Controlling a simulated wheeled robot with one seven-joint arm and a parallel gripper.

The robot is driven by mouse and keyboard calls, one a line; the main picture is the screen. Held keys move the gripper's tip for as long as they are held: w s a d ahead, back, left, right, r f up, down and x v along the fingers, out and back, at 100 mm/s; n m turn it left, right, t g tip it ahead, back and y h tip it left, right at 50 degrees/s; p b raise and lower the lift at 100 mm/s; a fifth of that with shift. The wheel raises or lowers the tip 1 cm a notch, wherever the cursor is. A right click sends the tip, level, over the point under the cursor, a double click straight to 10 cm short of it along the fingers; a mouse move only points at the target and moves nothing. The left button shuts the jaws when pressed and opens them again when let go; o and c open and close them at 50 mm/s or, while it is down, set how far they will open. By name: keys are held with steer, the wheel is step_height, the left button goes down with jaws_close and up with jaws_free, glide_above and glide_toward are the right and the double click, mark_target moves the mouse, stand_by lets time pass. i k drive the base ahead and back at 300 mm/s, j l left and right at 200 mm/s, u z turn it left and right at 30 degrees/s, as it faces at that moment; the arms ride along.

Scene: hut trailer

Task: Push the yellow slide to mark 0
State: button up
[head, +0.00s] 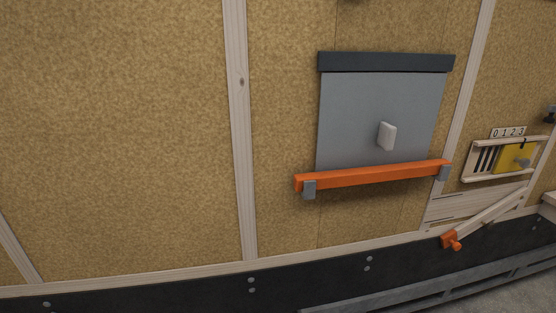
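The yellow slide (507,158) sits in a pale wooden frame (488,179) on the wall at the far right of the head view. A small grey knob (522,163) is on its right part. A white scale (508,132) with the marks 0 1 2 3 is above the frame, 0 at the left. The slide covers the middle and right of the frame. Dark slanted bars (484,158) show in the opening to its left. A small dark pointer (524,142) stands at the slide's top, near mark 3. My gripper is not in view.
A grey panel (350,110) with a white knob (387,136) hangs left of the slide. An orange bar (375,176) lies across its bottom in grey brackets. A wooden lever with an orange end (451,241) is below the slide frame. A grey ledge (430,283) runs along the bottom right.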

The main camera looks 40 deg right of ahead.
mark_target(515, 156)
steer(key=z, duration=0.4)
steer(key=l+z, duration=0.1)
steer(key=z, duration=0.75)
steer(key=l+z, duration=0.1)
steer(key=z, duration=0.7)
steer(key=i+l, duration=0.05)
